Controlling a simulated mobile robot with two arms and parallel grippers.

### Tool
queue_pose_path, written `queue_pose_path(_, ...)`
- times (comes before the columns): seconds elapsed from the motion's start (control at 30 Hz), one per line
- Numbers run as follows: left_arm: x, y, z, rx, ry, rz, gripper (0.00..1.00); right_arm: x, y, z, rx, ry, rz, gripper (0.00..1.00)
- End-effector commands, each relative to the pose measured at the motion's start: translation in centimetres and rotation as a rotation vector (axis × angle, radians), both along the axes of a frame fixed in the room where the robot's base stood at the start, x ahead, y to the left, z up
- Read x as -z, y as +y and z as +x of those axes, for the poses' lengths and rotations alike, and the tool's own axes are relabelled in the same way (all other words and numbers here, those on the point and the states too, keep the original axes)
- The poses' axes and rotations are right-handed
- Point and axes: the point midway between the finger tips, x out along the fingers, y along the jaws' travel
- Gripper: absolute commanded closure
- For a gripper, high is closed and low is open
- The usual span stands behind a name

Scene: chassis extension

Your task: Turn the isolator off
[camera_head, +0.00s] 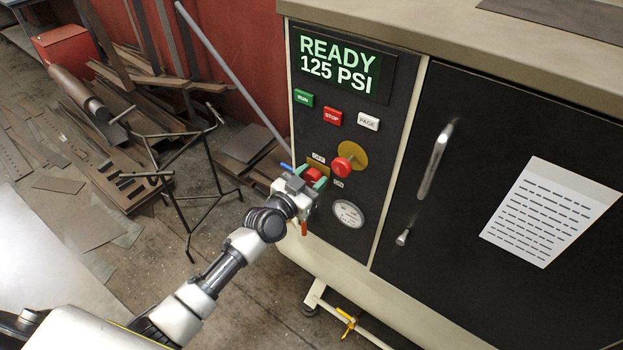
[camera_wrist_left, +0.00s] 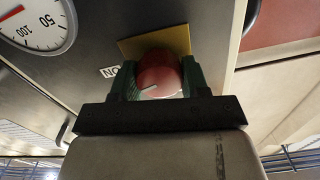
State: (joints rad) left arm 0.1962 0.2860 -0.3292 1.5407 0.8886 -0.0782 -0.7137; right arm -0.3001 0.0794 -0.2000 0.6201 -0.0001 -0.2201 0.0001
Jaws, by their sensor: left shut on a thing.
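The isolator is a red rotary knob (camera_head: 313,174) on a yellow plate (camera_head: 318,165) at the lower left of the black control panel. My left gripper (camera_head: 309,177) is shut on it and partly hides it. In the left wrist view the knob (camera_wrist_left: 160,72) sits between the two green fingers, with the yellow plate (camera_wrist_left: 155,41) behind. A white mark shows on the knob's face. An "ON" label (camera_wrist_left: 109,72) lies just left of the knob in the wrist view. In the head view, small labels stand above and to the lower right of it. My right gripper is not in view.
A red mushroom button (camera_head: 343,164) on a yellow disc is close right of the knob. A pressure gauge (camera_head: 348,213) lies below it. The display (camera_head: 340,66) reads "READY 125 PSI". A metal stand (camera_head: 190,180) and scrap boards are on the floor at left.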

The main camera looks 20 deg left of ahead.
Motion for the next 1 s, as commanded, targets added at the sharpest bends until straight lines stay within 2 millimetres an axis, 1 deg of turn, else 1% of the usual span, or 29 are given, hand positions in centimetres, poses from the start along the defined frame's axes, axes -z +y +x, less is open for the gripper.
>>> queue_pose_path(1.0, 0.2, 0.2, 0.1, 0.0, 0.329, -0.902, 0.78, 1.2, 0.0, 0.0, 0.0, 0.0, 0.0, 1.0)
